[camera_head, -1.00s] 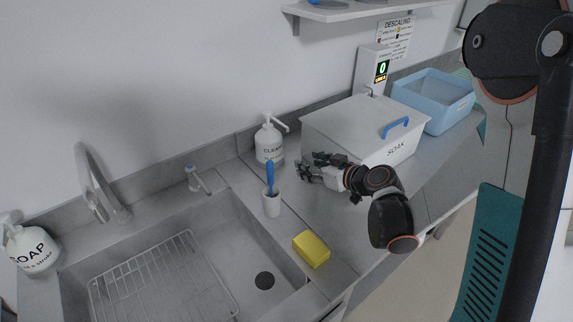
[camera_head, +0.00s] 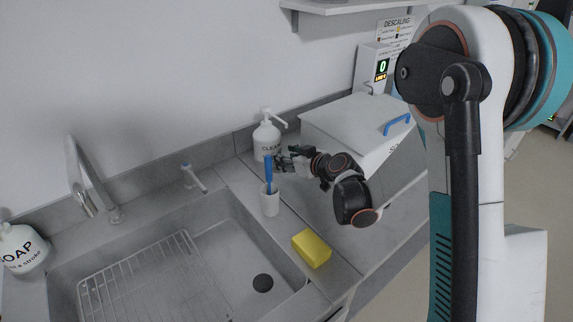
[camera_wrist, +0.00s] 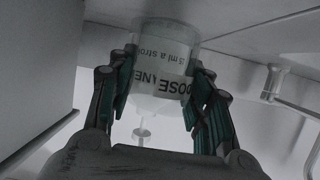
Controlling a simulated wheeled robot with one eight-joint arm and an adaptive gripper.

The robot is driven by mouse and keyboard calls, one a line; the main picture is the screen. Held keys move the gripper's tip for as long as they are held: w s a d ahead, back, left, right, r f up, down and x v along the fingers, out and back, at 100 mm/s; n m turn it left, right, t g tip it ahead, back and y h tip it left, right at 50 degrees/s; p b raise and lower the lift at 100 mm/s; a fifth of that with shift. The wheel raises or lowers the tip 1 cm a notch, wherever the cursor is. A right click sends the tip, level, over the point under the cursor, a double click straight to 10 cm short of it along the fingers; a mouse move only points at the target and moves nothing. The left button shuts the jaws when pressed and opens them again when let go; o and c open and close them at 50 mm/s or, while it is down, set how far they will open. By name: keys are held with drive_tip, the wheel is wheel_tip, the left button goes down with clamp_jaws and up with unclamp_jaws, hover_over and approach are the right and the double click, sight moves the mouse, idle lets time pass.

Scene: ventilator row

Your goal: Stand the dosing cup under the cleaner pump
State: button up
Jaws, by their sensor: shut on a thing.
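The cleaner pump bottle (camera_head: 267,139) stands on the counter against the back wall, its nozzle pointing right. My gripper (camera_head: 280,160) is just in front of it, low over the counter. In the wrist view, which appears upside down, my gripper (camera_wrist: 161,65) is shut on a translucent dosing cup (camera_wrist: 172,86) with lettering on it, a finger on each side. The white bottle (camera_wrist: 150,106) shows behind and through the cup. In the head view the cup is too small and covered to make out. I cannot tell whether it touches the counter.
A white holder (camera_head: 270,203) with a blue-handled brush (camera_head: 268,173) stands close to my gripper's left. A yellow sponge (camera_head: 311,249) lies in front. The sink (camera_head: 220,255) is at left, and the lidded SOAK box (camera_head: 350,125) is right and behind.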

drive_tip(key=shift+w+a+f+b, duration=0.15)
drive_tip(key=shift+f+b, duration=0.25)
drive_tip(key=shift+f, duration=0.55)
drive_tip(key=shift+f, duration=0.15)
drive_tip(key=o, duration=1)
drive_tip(key=shift+c, duration=0.2)
